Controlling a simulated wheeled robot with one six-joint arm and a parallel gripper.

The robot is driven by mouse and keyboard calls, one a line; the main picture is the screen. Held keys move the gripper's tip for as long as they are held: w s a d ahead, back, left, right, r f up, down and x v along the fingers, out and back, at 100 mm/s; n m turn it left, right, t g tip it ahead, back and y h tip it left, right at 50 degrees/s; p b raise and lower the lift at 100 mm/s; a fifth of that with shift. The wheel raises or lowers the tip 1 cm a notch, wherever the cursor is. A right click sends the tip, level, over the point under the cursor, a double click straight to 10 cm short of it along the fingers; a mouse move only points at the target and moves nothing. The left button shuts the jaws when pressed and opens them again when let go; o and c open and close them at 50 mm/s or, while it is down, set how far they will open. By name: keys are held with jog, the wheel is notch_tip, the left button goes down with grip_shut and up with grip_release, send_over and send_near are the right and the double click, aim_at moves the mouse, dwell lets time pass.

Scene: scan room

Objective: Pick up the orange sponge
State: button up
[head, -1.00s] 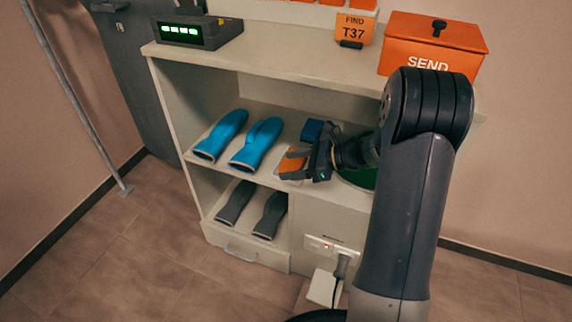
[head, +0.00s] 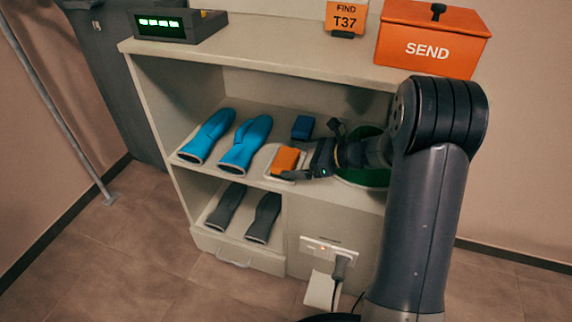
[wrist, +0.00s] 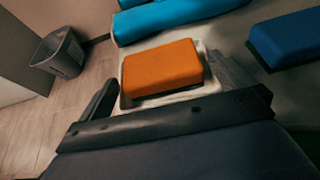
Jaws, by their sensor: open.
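The orange sponge (head: 286,160) lies on a small white tray (head: 271,174) at the front of the upper shelf. In the wrist view the sponge (wrist: 161,67) shows whole, just ahead of my gripper. My gripper (head: 309,154) is open and empty at shelf height, to the right of the sponge. In the wrist view its fingers (wrist: 166,92) stand spread to the left and right of the sponge's near end. Whether they touch the tray is unclear.
Blue gloves (head: 244,145) lie left of the sponge and a blue block (head: 303,127) behind it. A green round thing (head: 366,175) is partly hidden by my arm. Grey gloves (head: 263,218) lie on the shelf below. The cabinet top (head: 260,52) is above my gripper.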

jog(key=c, duration=0.8)
jog(key=shift+r, duration=0.15)
jog(key=shift+r+p, duration=0.3)
notch_tip(320, 180, up, 3)
jog(key=shift+s+r+p, duration=0.1)
jog(key=shift+s+p, duration=0.05)
jog(key=shift+p, duration=0.75)
jog(key=s+a, duration=0.3)
jog(key=s, duration=0.5)
jog(key=s+a+p, duration=0.1)
jog(key=s+a, duration=0.2)
jog(key=s, duration=0.5)
jog(key=shift+s+a+f+p, duration=0.25)
jog(key=shift+a+f+p, duration=0.05)
jog(key=shift+a, duration=0.1)
